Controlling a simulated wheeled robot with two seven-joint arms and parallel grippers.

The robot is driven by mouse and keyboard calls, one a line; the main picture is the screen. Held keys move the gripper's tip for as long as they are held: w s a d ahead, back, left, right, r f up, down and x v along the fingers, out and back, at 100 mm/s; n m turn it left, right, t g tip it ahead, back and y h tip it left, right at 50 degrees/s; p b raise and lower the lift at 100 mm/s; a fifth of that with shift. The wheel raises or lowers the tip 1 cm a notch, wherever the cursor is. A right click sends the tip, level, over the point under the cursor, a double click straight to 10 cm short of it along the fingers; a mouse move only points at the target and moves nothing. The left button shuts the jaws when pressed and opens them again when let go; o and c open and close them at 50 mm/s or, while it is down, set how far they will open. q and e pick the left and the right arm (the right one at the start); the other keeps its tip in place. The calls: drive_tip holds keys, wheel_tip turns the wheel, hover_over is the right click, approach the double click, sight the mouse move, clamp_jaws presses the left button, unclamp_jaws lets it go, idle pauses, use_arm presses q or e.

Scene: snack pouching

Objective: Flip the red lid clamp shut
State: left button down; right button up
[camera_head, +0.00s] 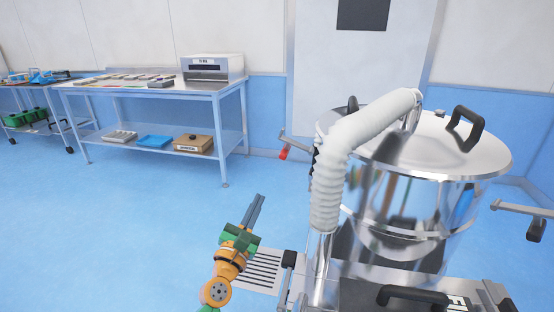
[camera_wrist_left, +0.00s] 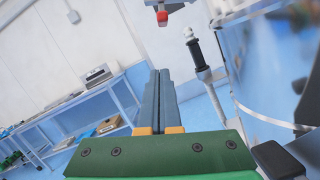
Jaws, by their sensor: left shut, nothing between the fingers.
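The red-tipped lid clamp (camera_head: 284,153) sticks out from the left side of the steel vessel, a little below the lid's rim. Its arm slants outward and down, and its joint is partly hidden behind the white hose. In the left wrist view the red tip (camera_wrist_left: 162,18) hangs from a grey part at the top, beyond my fingertips. My left gripper (camera_head: 259,197) is shut and empty, in front of and below the clamp, apart from it. It also shows in the wrist view (camera_wrist_left: 160,73). The domed steel lid (camera_head: 410,140) sits on the vessel (camera_head: 400,205).
A white ribbed hose (camera_head: 328,185) runs down the vessel's left side. A black-ended lever (camera_wrist_left: 196,52) stands right of my fingers in the wrist view. Another metal bar (camera_head: 525,209) juts out at right. A steel table (camera_head: 150,85) stands behind; the blue floor between is clear.

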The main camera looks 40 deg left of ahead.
sight(295, 146)
use_arm(q)
drive_tip(key=w+a+r+p, duration=0.3)
drive_tip(key=w+r, duration=0.2)
drive_tip(key=w, duration=0.5)
drive_tip(key=shift+r, duration=0.4)
use_arm(e)
wheel_tip(295, 146, up, 3)
drive_tip(key=shift+a+r, duration=0.1)
drive_tip(key=shift+w, duration=0.1)
use_arm(q)
drive_tip(key=shift+a, duration=0.15)
